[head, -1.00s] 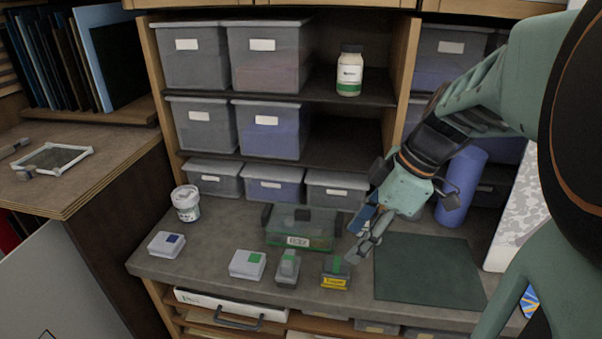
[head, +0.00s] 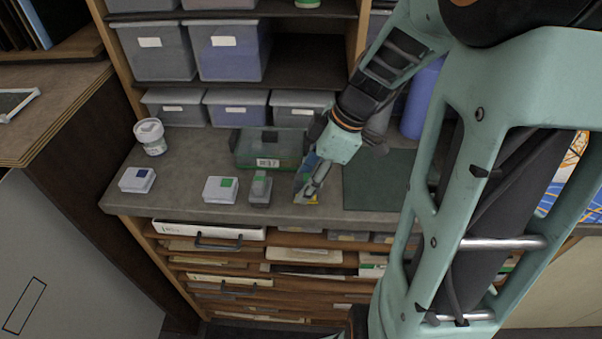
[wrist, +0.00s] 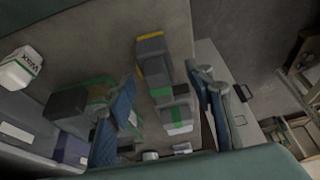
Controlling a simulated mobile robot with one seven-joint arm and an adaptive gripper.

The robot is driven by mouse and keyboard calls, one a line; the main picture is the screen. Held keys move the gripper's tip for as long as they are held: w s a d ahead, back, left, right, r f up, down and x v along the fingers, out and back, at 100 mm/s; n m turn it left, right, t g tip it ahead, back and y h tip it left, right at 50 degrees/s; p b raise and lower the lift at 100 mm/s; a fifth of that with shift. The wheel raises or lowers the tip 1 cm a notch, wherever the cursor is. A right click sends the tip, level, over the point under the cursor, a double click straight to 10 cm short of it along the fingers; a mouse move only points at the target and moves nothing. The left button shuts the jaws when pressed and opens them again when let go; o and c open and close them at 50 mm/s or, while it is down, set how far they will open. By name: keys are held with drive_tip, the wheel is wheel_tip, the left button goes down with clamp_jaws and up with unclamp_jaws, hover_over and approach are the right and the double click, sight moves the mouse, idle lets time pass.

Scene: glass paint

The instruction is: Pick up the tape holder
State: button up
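I cannot tell for sure which item is the tape holder. A dark grey block with yellow edging and a green patch (head: 313,201) is mostly hidden by my gripper in the head view. In the wrist view this block (wrist: 153,66) lies ahead, between the lines of the fingers. A grey piece with a green band (head: 260,187) stands just left of it on the worktop; it also shows in the wrist view (wrist: 177,116). My gripper (head: 308,187) is low over the front of the worktop. Its blue-padded fingers are apart in the wrist view (wrist: 168,98), with nothing clearly held.
A clear green bin (head: 268,148) stands behind the small items. White boxes with a green square (head: 221,190) and a blue square (head: 137,180) and a white tub (head: 150,136) are to the left. A dark green mat (head: 376,182) lies bare to the right.

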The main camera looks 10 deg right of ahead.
clamp_jaws()
drive_tip(key=shift+r, duration=0.15)
